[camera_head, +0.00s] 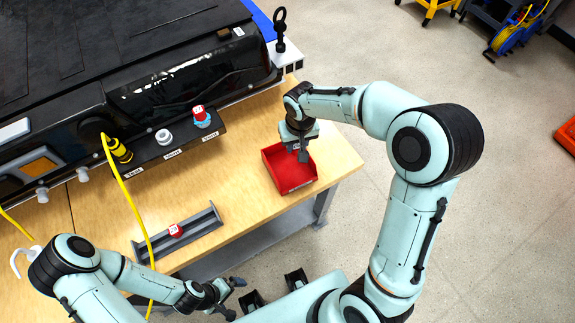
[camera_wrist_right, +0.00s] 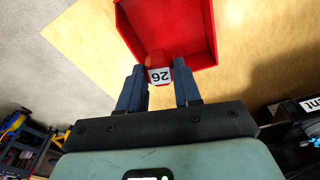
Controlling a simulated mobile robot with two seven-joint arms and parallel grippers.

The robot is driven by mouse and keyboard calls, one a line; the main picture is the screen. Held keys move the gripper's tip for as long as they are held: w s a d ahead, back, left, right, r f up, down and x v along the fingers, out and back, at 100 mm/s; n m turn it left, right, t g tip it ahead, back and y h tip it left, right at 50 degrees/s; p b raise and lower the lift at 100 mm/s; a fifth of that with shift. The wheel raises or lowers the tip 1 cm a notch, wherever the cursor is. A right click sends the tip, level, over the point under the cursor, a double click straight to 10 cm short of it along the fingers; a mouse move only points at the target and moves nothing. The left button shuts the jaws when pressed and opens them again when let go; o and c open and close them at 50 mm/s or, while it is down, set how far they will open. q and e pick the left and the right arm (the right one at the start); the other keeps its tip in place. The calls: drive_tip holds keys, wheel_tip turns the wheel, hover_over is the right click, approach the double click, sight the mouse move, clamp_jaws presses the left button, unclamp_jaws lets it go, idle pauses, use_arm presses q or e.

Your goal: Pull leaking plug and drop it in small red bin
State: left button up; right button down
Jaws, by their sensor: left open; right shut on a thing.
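My right gripper (camera_head: 303,152) is over the small red bin (camera_head: 276,158) at the table's right end. In the right wrist view the gripper (camera_wrist_right: 160,88) is shut on a red plug (camera_wrist_right: 159,60) with a white number label. The plug is between the fingertips, in front of the open bin (camera_wrist_right: 206,58). I cannot tell whether it touches the bin. In the head view the gripper hides this plug. My left gripper (camera_head: 236,292) is open and empty near the table's front edge.
A black pack (camera_head: 90,60) fills the back left. A grey rack (camera_head: 200,229) in front holds a red plug (camera_head: 176,230).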

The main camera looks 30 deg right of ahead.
drive_tip(key=c, duration=0.7)
unclamp_jaws()
drive_tip(key=shift+r, duration=0.15)
wheel_tip(320, 180, up, 13)
drive_tip(key=s+p, duration=0.1)
drive_tip(key=shift+s+a, duration=0.15)
drive_tip(key=shift+s, duration=0.15)
